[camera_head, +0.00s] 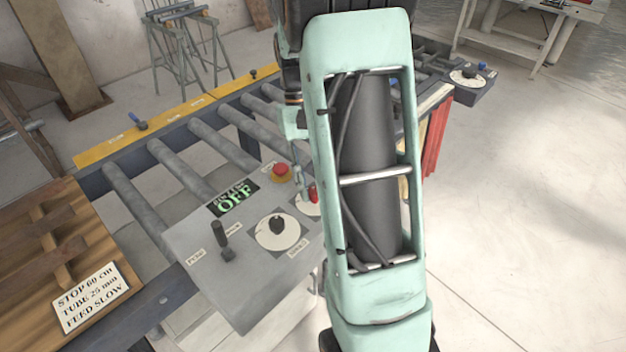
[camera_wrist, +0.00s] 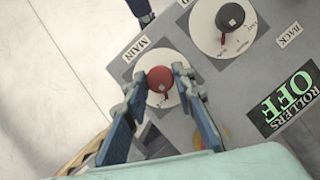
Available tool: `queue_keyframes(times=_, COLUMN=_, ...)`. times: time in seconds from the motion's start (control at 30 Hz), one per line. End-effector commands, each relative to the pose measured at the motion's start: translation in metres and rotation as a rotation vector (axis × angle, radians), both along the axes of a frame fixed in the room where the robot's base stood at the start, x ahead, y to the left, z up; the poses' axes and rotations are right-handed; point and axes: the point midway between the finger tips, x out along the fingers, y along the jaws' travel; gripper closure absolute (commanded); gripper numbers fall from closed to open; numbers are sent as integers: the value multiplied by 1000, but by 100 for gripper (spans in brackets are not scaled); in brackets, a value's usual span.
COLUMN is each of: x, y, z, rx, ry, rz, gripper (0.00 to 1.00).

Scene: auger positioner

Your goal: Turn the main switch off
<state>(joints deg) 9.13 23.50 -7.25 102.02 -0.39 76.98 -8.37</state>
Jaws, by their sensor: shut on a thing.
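The main switch (camera_wrist: 160,79) is a red round knob on a white dial beside the label MAIN in the wrist view. My gripper (camera_wrist: 157,78) has its two blue fingers on either side of the red knob, shut on it. In the head view the red knob (camera_head: 313,193) shows at the edge of my arm on the grey control panel (camera_head: 200,262). My arm hides part of its dial there. A display sign (camera_wrist: 288,102) on the panel reads ROLLERS OFF.
A black selector knob on a white dial (camera_head: 278,233), a black lever (camera_head: 222,240) and a red stop button on yellow (camera_head: 281,173) share the panel. A roller conveyor (camera_head: 190,165) runs behind. A note (camera_head: 91,298) lies on the wooden board at left.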

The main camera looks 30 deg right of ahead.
Motion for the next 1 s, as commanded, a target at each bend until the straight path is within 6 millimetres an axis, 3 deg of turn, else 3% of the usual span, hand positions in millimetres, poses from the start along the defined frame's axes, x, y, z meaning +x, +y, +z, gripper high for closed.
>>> queue_keyframes(times=0.43, x=0, y=-2, z=1, rx=0, ry=-3, rz=-265, gripper=100)
queue_keyframes(times=1.0, x=0, y=-2, z=1, rx=-1, ry=-3, rz=-318, gripper=100)
